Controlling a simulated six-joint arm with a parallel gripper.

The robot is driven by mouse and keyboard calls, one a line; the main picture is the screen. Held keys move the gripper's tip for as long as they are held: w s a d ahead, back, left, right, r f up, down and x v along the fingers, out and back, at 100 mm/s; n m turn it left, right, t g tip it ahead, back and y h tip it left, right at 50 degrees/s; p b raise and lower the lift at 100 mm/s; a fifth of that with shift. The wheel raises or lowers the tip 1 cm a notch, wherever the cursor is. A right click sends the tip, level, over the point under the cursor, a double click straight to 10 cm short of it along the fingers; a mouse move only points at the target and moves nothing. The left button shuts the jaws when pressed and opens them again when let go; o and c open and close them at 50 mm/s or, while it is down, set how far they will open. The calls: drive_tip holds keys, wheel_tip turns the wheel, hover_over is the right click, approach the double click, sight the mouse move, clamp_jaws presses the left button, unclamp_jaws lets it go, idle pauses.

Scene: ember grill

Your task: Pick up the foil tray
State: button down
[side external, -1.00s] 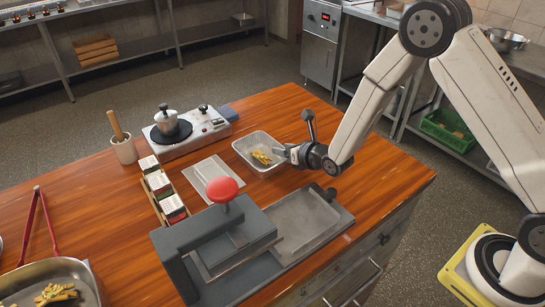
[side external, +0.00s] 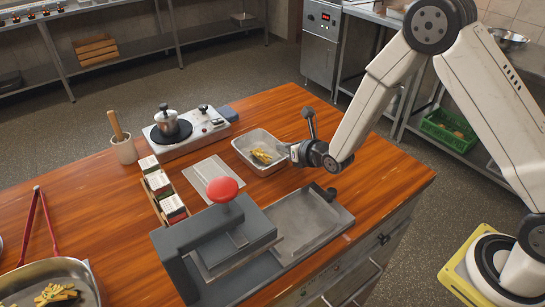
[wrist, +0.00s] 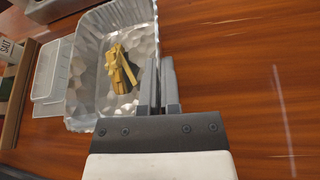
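The foil tray (side external: 243,155) is a shiny silver rectangular pan with several yellow food strips (side external: 261,156) inside, near the right side of the wooden counter. My gripper (side external: 293,153) is at its right wall. In the wrist view, the tray (wrist: 82,75) fills the upper left, and the two fingers (wrist: 160,85) are close together with the tray's side wall between them, one finger inside and one outside. The gripper looks shut on that wall. The tray's underside is hidden, so I cannot tell whether it is clear of the counter.
A clear flat lid-like tray (side external: 210,178) lies left of the foil tray. A press with a red knob (side external: 222,190) and a grey plate (side external: 305,222) stand in front. A hotplate with a pot (side external: 170,128) is behind left. Bare counter (side external: 375,185) lies to the right.

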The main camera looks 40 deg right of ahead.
drive_tip(key=shift+r, duration=4.65)
drive_tip(key=shift+r, duration=0.15)
